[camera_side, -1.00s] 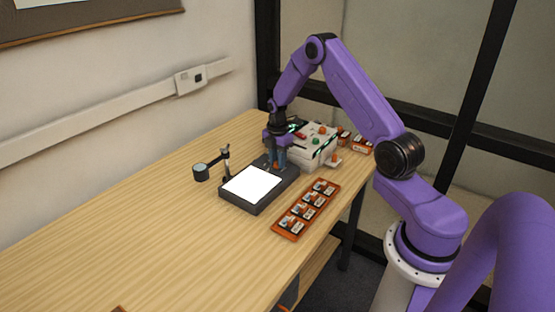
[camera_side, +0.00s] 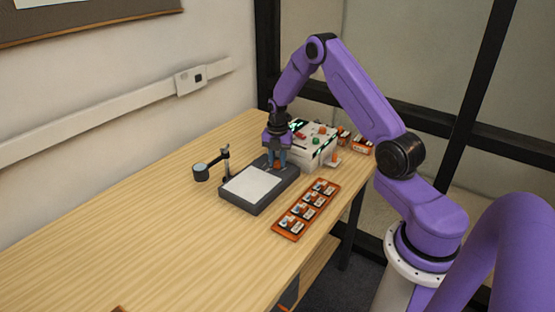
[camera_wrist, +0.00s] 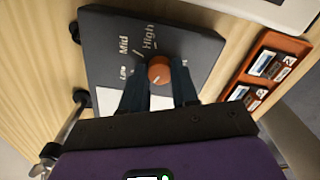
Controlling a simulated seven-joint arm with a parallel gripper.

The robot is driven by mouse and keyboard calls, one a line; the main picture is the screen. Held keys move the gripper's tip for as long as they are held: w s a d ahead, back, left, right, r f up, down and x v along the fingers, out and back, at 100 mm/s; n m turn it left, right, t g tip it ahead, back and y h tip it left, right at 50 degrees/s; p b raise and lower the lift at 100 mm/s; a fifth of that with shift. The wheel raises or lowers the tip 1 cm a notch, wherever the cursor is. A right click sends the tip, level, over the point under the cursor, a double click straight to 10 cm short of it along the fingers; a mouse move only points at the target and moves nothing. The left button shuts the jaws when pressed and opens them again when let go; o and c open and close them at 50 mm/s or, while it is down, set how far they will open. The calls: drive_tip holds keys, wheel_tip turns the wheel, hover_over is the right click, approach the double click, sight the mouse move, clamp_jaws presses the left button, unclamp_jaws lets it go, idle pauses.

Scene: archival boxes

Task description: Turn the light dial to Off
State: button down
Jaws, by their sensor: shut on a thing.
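The light box (camera_side: 262,205) is a dark flat case with a pale panel (camera_side: 250,187), which looks unlit now. It also shows in the wrist view (camera_wrist: 98,40). The orange light dial (camera_wrist: 159,69) sits on its dark strip, with the printed words Low, Mid and High beside it. No Off label is legible. My gripper (camera_wrist: 160,84) is shut on the dial, one dark finger on each side. A small pale mark shows at the dial's lower edge. In the side view my gripper (camera_side: 276,160) points down at the box's far end and mostly covers the dial.
A magnifier on a stand (camera_side: 202,172) is left of the box. An orange tray (camera_side: 293,226) with several small cartridges lies at its right. A white device (camera_side: 312,150) with colored knobs stands behind. The table's front left is clear.

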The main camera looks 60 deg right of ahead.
sight(277, 162)
drive_tip(key=c, duration=0.8)
unclamp_jaws()
drive_tip(key=shift+c, duration=0.2)
wheel_tip(277, 162, up, 17)
drive_tip(key=shift+r, duration=0.2)
